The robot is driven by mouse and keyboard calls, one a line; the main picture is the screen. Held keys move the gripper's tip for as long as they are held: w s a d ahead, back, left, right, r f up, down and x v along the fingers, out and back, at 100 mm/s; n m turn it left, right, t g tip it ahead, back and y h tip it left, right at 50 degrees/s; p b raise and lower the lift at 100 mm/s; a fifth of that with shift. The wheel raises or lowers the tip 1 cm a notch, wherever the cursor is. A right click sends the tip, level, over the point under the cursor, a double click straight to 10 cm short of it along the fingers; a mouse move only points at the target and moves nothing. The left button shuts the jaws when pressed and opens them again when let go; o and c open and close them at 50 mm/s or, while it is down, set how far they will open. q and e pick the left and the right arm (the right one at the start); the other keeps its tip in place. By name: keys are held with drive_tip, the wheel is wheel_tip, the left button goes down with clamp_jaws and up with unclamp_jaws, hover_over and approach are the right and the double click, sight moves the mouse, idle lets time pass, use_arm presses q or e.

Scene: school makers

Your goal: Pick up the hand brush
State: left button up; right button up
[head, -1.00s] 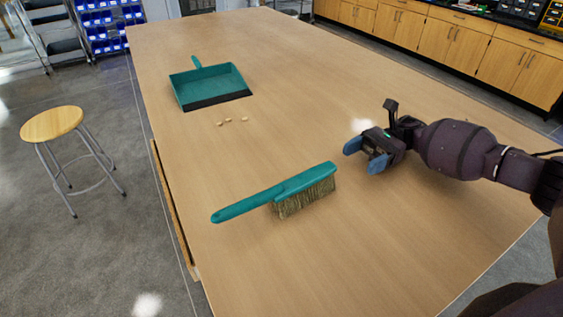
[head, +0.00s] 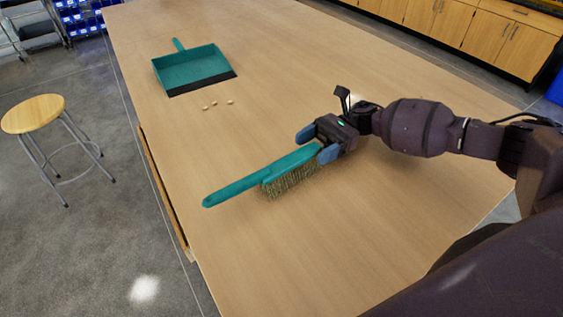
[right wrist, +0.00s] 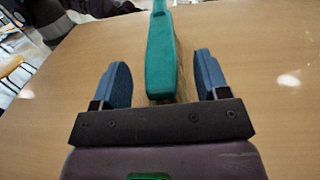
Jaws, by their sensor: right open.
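The hand brush (head: 238,186) lies on the table, teal with tan bristles, its handle pointing left and its head end toward my right gripper. My right gripper (head: 318,144) is open at the head end of the brush. In the right wrist view the brush (right wrist: 162,60) runs between the two blue fingers of the right gripper (right wrist: 161,82), with a gap on both sides. It is not held. My left gripper is not in view.
The wooden table (head: 300,75) is mostly clear. A teal dustpan (head: 192,68) lies farther back, with a few small tan pieces (head: 216,105) in front of it. A stool (head: 33,114) stands on the floor at the left.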

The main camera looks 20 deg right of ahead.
drive_tip(key=shift+x, duration=1)
drive_tip(key=c, duration=1.1)
drive_tip(key=shift+c, duration=0.2)
drive_tip(key=shift+r, duration=0.1)
